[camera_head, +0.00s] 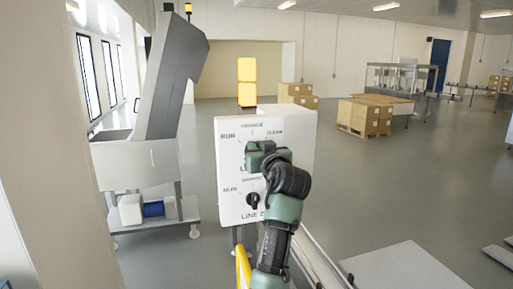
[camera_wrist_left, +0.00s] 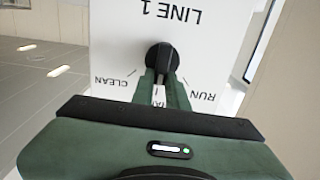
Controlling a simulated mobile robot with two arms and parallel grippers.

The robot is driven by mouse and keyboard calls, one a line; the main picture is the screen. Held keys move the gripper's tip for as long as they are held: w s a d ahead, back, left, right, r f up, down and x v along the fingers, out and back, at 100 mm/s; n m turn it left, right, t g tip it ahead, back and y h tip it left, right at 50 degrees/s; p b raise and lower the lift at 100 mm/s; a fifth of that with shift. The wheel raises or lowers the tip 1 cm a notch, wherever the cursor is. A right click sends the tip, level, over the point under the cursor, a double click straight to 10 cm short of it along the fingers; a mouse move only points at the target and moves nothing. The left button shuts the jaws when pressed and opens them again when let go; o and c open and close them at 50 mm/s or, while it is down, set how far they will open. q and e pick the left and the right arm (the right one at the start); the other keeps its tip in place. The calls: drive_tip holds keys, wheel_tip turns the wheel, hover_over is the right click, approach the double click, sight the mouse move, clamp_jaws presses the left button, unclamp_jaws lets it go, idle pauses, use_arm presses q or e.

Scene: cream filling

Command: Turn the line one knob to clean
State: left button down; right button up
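A white control box (camera_head: 230,190) stands upright before me with a LINE 1 dial above and a LINE 2 dial below. In the head view my left gripper (camera_head: 262,150) covers the line one knob. In the left wrist view the panel is upside down. There the black line one knob (camera_wrist_left: 161,56) sits between the green fingers of my left gripper (camera_wrist_left: 162,78), which close on its sides. Its grip points toward the partly covered middle label, between CLEAN on the left and RUN on the right. The line two knob (camera_head: 253,200) is untouched. My right gripper is not in view.
A grey machine (camera_head: 168,80) is on the left. Cartons on a pallet (camera_head: 362,117) are farther right. A yellow post (camera_head: 243,268) and a rail (camera_head: 318,262) lie below the box. Open floor lies to the right.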

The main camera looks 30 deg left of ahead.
use_arm(q)
drive_tip(key=shift+m, duration=0.4)
drive_tip(key=m, duration=0.2)
drive_tip(key=m+p, duration=0.1)
drive_tip(key=m, duration=0.2)
drive_tip(key=w+d+m+p, duration=0.1)
drive_tip(key=m, duration=0.2)
drive_tip(key=shift+f, duration=0.2)
idle(0.5)
drive_tip(key=c, duration=1.4)
unclamp_jaws()
drive_tip(key=shift+w, duration=0.1)
drive_tip(key=shift+f, duration=0.1)
